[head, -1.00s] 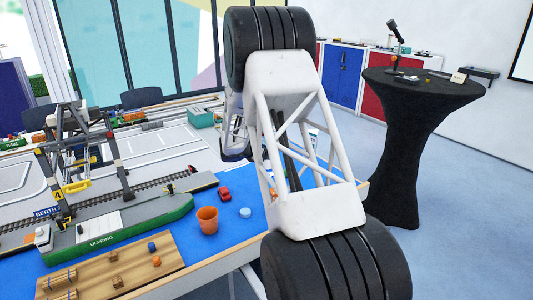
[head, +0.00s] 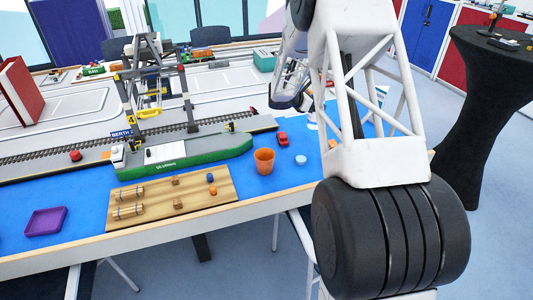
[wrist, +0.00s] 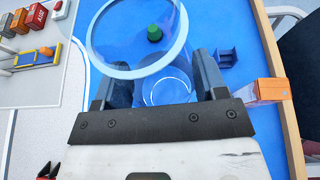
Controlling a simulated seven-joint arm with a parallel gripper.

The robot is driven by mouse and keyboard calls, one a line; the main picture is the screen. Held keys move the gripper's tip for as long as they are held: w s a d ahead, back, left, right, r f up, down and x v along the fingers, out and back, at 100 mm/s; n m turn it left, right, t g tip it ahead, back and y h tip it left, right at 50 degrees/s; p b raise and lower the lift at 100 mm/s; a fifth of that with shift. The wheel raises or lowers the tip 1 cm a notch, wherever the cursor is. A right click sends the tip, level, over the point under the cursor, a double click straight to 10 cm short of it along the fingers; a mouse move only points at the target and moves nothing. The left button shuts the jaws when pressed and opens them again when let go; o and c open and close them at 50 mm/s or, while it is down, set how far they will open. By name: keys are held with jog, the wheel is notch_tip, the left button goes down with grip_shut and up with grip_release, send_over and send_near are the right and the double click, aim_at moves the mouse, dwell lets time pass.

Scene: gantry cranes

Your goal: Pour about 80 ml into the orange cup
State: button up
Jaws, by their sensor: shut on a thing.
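The orange cup (head: 264,161) stands upright on the blue mat near the table's front edge in the head view. I cannot see into it well enough to tell what it holds. In the wrist view, my gripper (wrist: 155,88) is shut on a clear vessel with a pale blue rim (wrist: 117,73). Its mouth faces the wrist camera, and the liquid level in it is not clear. In the head view my arm hides the fingers and most of what they hold, behind and right of the cup. The orange cup does not show in the wrist view.
A purple tray (head: 45,221) lies far left.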

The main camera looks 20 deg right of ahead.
jog(key=w+a+f, duration=0.1)
jog(key=a+f, duration=0.1)
jog(key=a, duration=2.7)
jog(key=shift+a, duration=0.15)
jog(key=shift+f, duration=0.15)
jog(key=shift+s+d+f+m+t+y, duration=0.1)
jog(key=shift+s+f+m+t+y, duration=0.2)
jog(key=shift+f+m+t, duration=0.95)
jog(key=shift+s+d+f+m+t+y, duration=0.15)
jog(key=shift+f+m+t+y, duration=0.4)
jog(key=shift+m+t, duration=1.2)
jog(key=shift+s+f+m+t+y, duration=0.2)
jog(key=shift+f+m+t, duration=0.85)
jog(key=shift+m, duration=0.95)
jog(key=shift+w+a+f+m+t, duration=0.1)
jog(key=shift+w+a+m+t, duration=0.05)
jog(key=shift+m+t, duration=0.25)
